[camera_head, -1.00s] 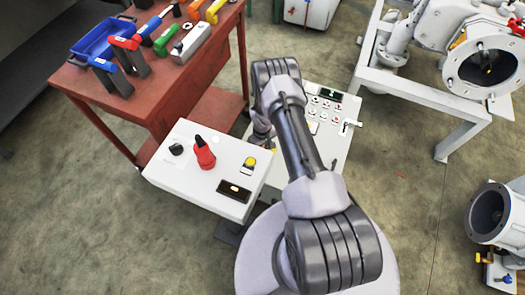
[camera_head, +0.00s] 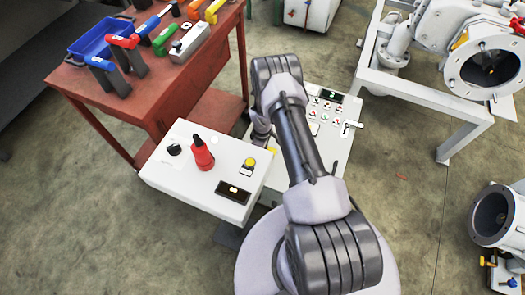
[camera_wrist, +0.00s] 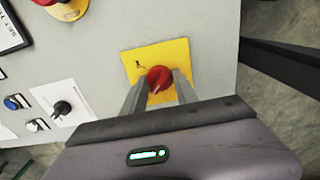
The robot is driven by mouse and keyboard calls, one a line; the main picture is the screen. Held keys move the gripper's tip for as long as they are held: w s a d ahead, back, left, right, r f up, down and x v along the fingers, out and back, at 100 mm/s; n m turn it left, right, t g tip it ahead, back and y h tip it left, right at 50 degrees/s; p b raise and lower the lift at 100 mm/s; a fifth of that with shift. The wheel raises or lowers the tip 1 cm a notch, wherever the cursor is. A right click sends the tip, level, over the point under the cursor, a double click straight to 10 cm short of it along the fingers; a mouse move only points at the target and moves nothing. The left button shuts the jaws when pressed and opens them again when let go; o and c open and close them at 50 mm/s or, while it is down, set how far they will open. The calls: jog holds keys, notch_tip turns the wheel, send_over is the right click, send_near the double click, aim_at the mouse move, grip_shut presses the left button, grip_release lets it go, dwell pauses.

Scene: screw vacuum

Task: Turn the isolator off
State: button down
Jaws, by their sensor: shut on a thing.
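The isolator is a red rotary knob (camera_wrist: 158,78) on a square yellow plate (camera_wrist: 172,56) on a light grey panel in the wrist view. My gripper (camera_wrist: 159,84) has one finger on each side of the knob and is shut on it. A pale mark on the knob runs at a slant. In the head view my arm hides the gripper and I cannot make out the isolator.
In the wrist view, a black selector knob (camera_wrist: 62,108) on a white plate and a blue button (camera_wrist: 13,102) lie left of the isolator. In the head view, a white control box (camera_head: 165,185) and a red workbench (camera_head: 150,95) stand to the left.

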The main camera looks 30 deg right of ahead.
dwell(0.3)
jog(key=c, duration=0.9)
grip_release()
jog(key=shift+c, duration=0.2)
notch_tip(320, 180, up, 17)
jog(key=p, duration=0.7)
jog(key=shift+r, duration=0.2)
